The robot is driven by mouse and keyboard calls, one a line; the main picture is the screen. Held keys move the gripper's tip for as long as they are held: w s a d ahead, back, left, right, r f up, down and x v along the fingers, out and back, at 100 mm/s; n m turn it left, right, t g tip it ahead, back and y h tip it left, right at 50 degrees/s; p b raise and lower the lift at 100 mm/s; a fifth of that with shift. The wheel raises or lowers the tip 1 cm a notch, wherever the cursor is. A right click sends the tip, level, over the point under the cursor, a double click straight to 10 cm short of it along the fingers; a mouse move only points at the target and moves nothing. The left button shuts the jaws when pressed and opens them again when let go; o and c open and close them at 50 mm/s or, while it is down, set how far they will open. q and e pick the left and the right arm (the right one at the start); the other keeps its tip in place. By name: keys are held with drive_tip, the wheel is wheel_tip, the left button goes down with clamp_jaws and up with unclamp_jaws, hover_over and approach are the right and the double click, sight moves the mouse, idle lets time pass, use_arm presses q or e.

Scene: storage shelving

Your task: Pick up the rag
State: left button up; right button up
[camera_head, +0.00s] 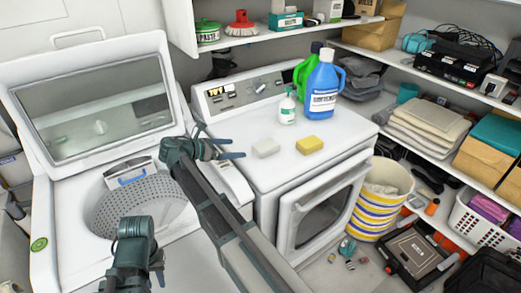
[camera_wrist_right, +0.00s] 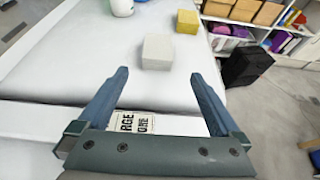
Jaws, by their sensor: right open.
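No thing is plainly a rag. A whitish block (camera_head: 266,147) and a yellow block (camera_head: 312,144) lie on the white dryer top (camera_head: 262,178). The right wrist view also shows the whitish block (camera_wrist_right: 157,52) and the yellow block (camera_wrist_right: 187,21). Folded beige cloths (camera_head: 425,125) are stacked on the right shelf. My right gripper (camera_head: 234,148) is open and empty, left of the whitish block. In its wrist view the fingers (camera_wrist_right: 164,78) are spread, with the block beyond them. My left gripper (camera_head: 157,268) is low over the washer front; its fingers are mostly hidden.
A blue bottle (camera_head: 322,90), a green bottle (camera_head: 301,72) and a small white bottle (camera_head: 287,108) stand behind the blocks. The washer (camera_head: 45,235) is open at left. A striped bucket (camera_head: 380,205) and a black case (camera_head: 412,256) stand on the floor at right.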

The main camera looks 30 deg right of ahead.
sight(259, 148)
drive_tip(key=b+x, duration=0.2)
drive_tip(key=x, duration=0.5)
drive_tip(key=shift+f+b, duration=0.25)
drive_tip(key=shift+b, duration=0.05)
drive_tip(key=shift+d, duration=0.4)
drive_tip(key=shift+f, duration=0.15)
drive_tip(key=shift+w+d+f+b, duration=0.1)
drive_tip(key=shift+d+f+b, duration=0.05)
drive_tip(key=shift+d+b, duration=0.15)
drive_tip(key=b+x, duration=0.2)
drive_tip(key=x, duration=0.2)
drive_tip(key=shift+w+d+f, duration=0.15)
drive_tip(key=shift+f, duration=0.1)
drive_tip(key=c, duration=1.2)
